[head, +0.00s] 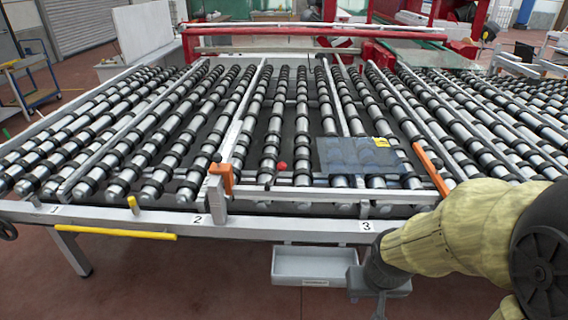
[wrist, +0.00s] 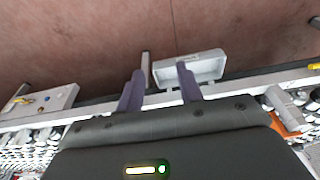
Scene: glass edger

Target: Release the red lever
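A small round red knob (head: 282,165) shows in the head view among the rollers of the conveyor table, just behind the front rail. It is the only small red lever-like part I can make out, and its stem is hard to see. My gripper (wrist: 160,90) is open, with two purple fingers apart and nothing held between them. In the head view my arm comes in from the right and its end hangs at the table's front edge, right of the knob and well apart from it. The knob cannot be made out in the wrist view.
The roller table's front rail (head: 300,225) carries numbers 1 to 3. An orange clamp (head: 222,178), an orange bar (head: 430,168) and a glass pane (head: 350,156) are near the knob. A white tray (head: 312,264) hangs below the rail. A yellow bar (head: 115,232) projects at left.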

